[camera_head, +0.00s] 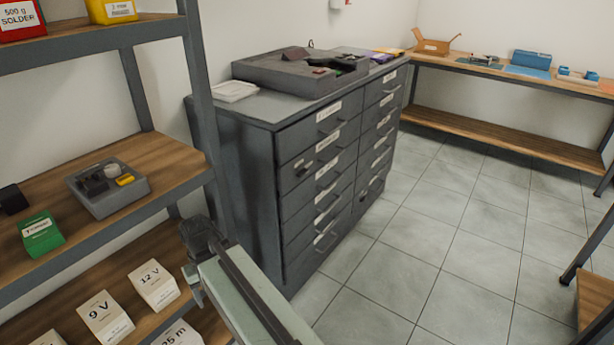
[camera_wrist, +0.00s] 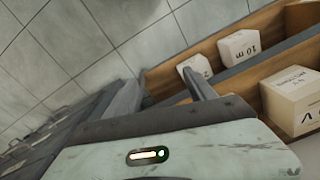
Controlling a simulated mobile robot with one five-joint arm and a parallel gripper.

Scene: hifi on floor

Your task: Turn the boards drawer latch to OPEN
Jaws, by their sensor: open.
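A dark grey drawer cabinet (camera_head: 262,190) stands in the middle of the head view, with two columns of labelled drawers. The labels are too small to read, so I cannot tell which is the boards drawer. A dark fitting (camera_head: 374,182) shows low on the right column. My gripper (camera_head: 196,238) is left of the cabinet, apart from the drawer fronts, by the shelf. In the wrist view my gripper (camera_wrist: 160,80) is open and empty, its fingers apart.
A shelf rack (camera_head: 165,168) with boxes and a grey tray (camera_head: 105,190) stands close on the left. White boxes (camera_wrist: 240,46) lie near my fingers in the wrist view. A wooden bench (camera_head: 500,68) runs along the back. The tiled floor (camera_head: 420,240) right of the cabinet is clear.

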